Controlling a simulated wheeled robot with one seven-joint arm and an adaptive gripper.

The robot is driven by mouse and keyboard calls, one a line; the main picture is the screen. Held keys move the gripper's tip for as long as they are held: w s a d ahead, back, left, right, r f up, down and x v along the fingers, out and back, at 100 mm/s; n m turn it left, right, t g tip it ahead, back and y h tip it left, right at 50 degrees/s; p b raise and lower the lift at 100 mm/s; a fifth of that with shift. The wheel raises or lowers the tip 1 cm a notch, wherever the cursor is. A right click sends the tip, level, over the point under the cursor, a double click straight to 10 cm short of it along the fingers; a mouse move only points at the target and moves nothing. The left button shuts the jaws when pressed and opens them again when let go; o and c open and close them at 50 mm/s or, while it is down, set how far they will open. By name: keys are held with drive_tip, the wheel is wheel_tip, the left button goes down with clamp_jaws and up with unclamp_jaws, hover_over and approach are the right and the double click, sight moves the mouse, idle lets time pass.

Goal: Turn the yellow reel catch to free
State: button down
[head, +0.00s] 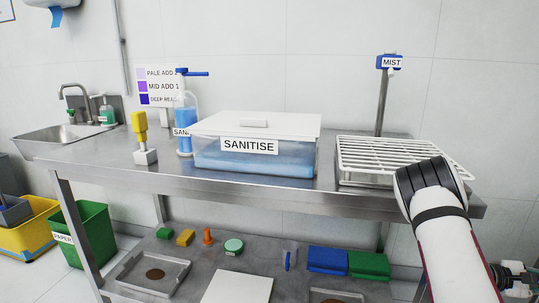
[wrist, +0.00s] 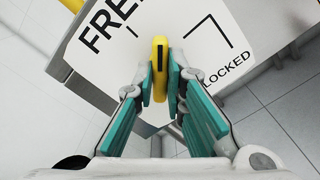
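The yellow reel catch (wrist: 160,68) is in the middle of the wrist view, a narrow upright bar in front of a white plate (wrist: 200,22). The plate bears FREE at upper left and LOCKED at right, with black corner lines. The catch's long side runs nearly up and down in the picture, between the two words. My gripper (wrist: 161,82) has its teal pads close against both sides of the catch and looks shut on it. The catch's base is hidden. The head view shows my arm at right, but neither gripper nor catch.
In the head view a steel bench (head: 110,150) holds a SANITISE tub (head: 255,160), a white wire rack (head: 385,152) and a MIST post (head: 380,100). My arm passes close to the bench's right end. Tiled floor (wrist: 285,100) shows at right in the wrist view.

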drive_tip(key=shift+n+p, duration=1.3)
drive_tip(key=shift+n, duration=1)
drive_tip(key=n+p, duration=0.1)
drive_tip(key=n, duration=0.3)
drive_tip(key=shift+p, duration=0.35)
drive_tip(key=c, duration=1.5)
unclamp_jaws()
drive_tip(key=shift+p+v, duration=0.6)
drive_tip(key=shift+v, duration=2.95)
